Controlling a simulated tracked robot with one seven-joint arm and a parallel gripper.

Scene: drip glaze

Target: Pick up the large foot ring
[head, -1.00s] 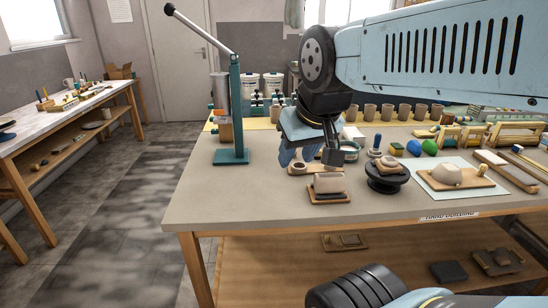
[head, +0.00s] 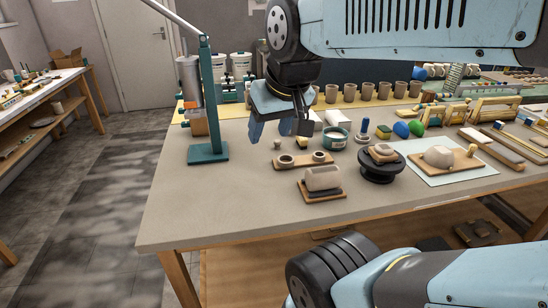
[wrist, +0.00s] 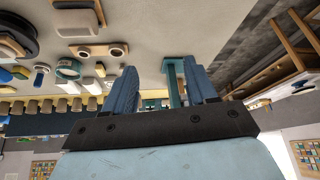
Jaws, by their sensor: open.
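Two pale foot rings sit on a small wooden board (head: 303,163) on the worktable, in the head view. The left ring (head: 286,160) looks slightly larger than the right ring (head: 319,156), though the difference is small. My gripper (head: 270,136) is open and empty, above the table, to the left of and behind the rings in the head view. Its blue fingers point down. In the wrist view my gripper (wrist: 160,72) has nothing between its fingers, and the rings' board (wrist: 100,57) lies left of them.
A teal lever press (head: 208,150) stands left of my gripper. A clay block (head: 323,178) on a board lies in front of the rings. A dark turntable (head: 381,167) and a teal tub (head: 335,138) are to the right. The table's front left is clear.

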